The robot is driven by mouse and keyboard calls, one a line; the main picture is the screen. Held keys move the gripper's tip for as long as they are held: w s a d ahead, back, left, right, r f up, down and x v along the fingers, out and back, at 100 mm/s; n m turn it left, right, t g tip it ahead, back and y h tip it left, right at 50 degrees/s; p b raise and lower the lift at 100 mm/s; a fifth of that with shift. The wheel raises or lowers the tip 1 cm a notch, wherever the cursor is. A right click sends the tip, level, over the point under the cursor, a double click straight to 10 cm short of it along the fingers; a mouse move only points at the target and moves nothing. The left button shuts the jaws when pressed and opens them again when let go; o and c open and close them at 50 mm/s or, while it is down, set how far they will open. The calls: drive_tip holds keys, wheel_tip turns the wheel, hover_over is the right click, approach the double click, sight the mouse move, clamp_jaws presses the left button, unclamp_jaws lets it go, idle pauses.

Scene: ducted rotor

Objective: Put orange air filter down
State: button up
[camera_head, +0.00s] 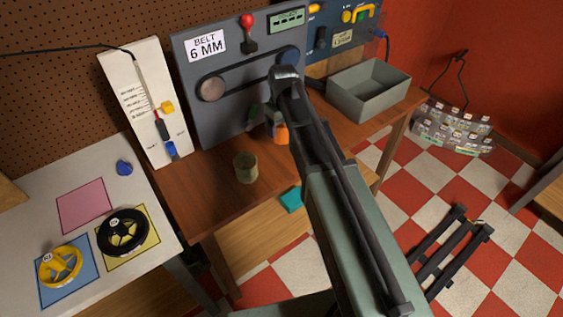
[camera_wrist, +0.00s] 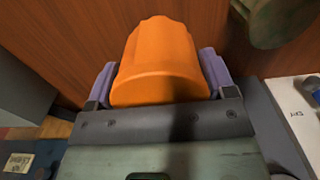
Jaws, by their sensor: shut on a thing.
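The orange air filter (camera_wrist: 158,62) fills the middle of the wrist view, with my gripper's (camera_wrist: 160,85) two purple-grey fingers closed on its sides. In the head view a small part of the orange filter (camera_head: 281,134) shows beside my arm, above the brown wooden bench (camera_head: 222,204). My arm hides most of my gripper there. Wood grain lies behind the filter in the wrist view. I cannot tell whether the filter touches the bench.
An olive-green cylinder (camera_head: 245,167) stands on the bench left of the filter. The belt panel (camera_head: 205,110) rises behind it. A grey open bin (camera_head: 368,92) stands at the right. A white table (camera_head: 30,220) with ringed wheels is at the left. Bench space shows near the front.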

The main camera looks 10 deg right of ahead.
wheel_tip(320, 180, down, 10)
drive_tip(key=b, duration=0.7)
drive_tip(key=shift+a+r, duration=0.1)
drive_tip(key=shift+r, duration=0.15)
drive_tip(key=shift+r+p, duration=0.3)
drive_tip(key=shift+f, duration=0.2)
drive_tip(key=o, duration=0.9)
drive_tip(key=shift+r, duration=0.1)
wheel_tip(320, 180, up, 12)
drive_tip(key=p, duration=1.2)
drive_tip(key=shift+r, duration=0.25)
drive_tip(key=shift+s+f, duration=0.1)
drive_tip(key=shift+s, duration=0.2)
drive_tip(key=shift+s+f+m, duration=0.1)
drive_tip(key=shift+s+m, duration=0.65)
drive_tip(key=shift+s, duration=2.4)
drive_tip(key=shift+s+f+m, duration=0.1)
drive_tip(key=shift+s+m, duration=0.7)
drive_tip(key=shift+s, duration=2.3)
drive_tip(key=shift+s+f+m, duration=0.1)
drive_tip(key=shift+s+m, duration=0.65)
drive_tip(key=shift+s, duration=2.4)
